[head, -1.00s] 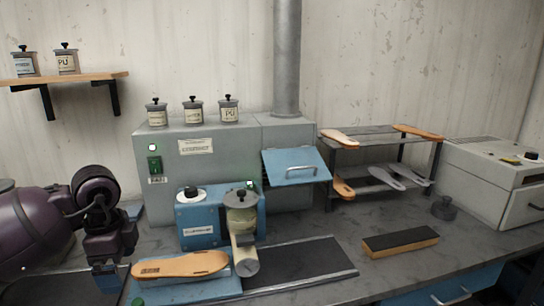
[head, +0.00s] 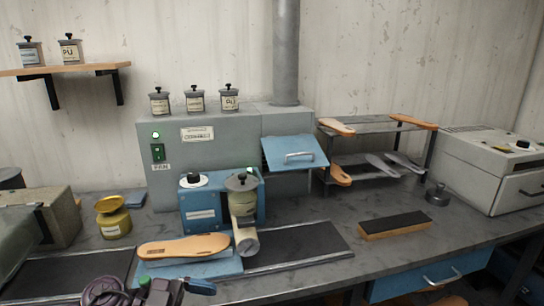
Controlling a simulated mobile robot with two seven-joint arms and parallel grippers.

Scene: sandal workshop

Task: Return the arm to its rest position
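My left arm shows only at the bottom edge, left of centre, in the head view. Its dark purple wrist and part of the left gripper (head: 172,291) are in front of the blue sole platform, cut off by the frame. The fingers are too hidden to tell whether they are open or shut. My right gripper is not in view.
A yellow jar (head: 114,222) stands at the left beside a beige machine (head: 55,217). A black-topped block (head: 394,225) lies on the bench. A rack (head: 375,128) holds several soles. A white machine (head: 490,170) stands far right. The bench's middle right is mostly clear.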

